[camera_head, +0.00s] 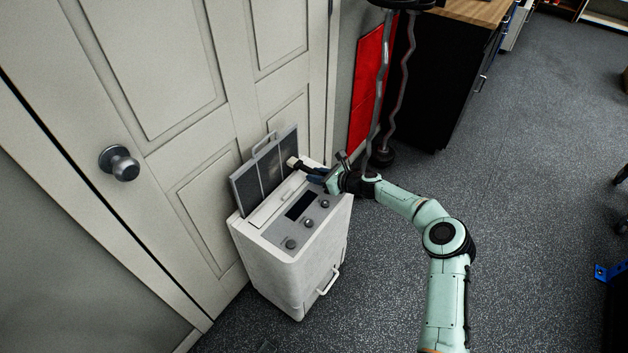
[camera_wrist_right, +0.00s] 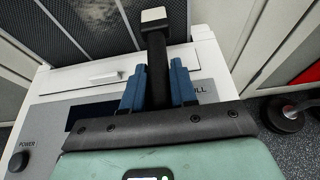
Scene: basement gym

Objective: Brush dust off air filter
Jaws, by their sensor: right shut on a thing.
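The air filter (camera_head: 262,172) is a dark grey mesh panel in a light frame with a handle on top. It stands up at the back of a white appliance (camera_head: 290,262) with a dark display and knobs; the mesh also shows in the right wrist view (camera_wrist_right: 95,25). My right gripper (camera_head: 318,176) is over the top of the appliance, shut on a brush (camera_head: 293,162) with a black handle and a pale head. In the right wrist view the blue fingers hold the brush (camera_wrist_right: 156,60), its pale head in front of the mesh. I cannot tell whether it touches. My left gripper is not in view.
A white door with a round knob (camera_head: 119,163) stands behind the appliance. Wavy metal bars (camera_head: 402,85) and a black cabinet (camera_head: 445,90) are behind and right of my right arm. The grey speckled floor to the right is mostly clear.

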